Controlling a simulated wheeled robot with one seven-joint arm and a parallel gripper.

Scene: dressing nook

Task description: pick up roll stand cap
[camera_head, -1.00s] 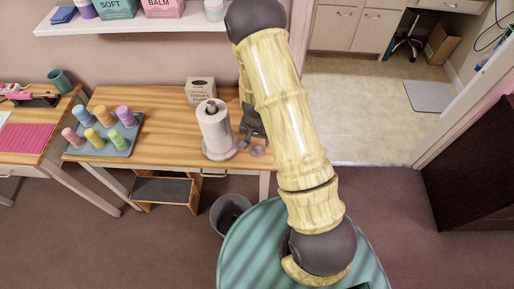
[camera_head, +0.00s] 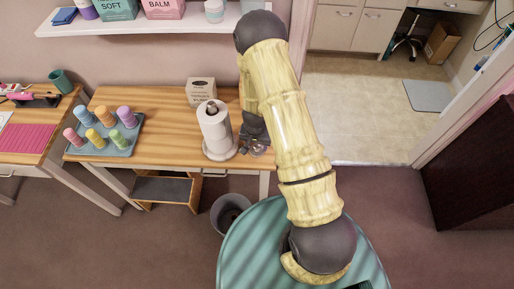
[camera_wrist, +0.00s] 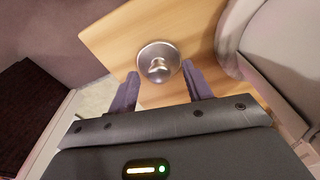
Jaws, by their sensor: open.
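The roll stand cap (camera_wrist: 158,61) is a round shiny metal disc with a small raised knob. It lies on the wooden table near its edge, and shows small and partly covered by my gripper in the head view (camera_head: 259,150). My gripper (camera_wrist: 160,72) is open, with one dark finger on each side of the cap's near part in the wrist view. I cannot tell whether the fingers touch it. The paper roll on its stand (camera_head: 215,128) stands upright just left of my gripper in the head view.
A box (camera_head: 201,91) stands behind the roll. A tray of coloured spools (camera_head: 107,136) is at the table's left. A waste bin (camera_head: 230,213) stands on the floor in front. A shelf (camera_head: 160,24) hangs above. The roll stands close beside my gripper.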

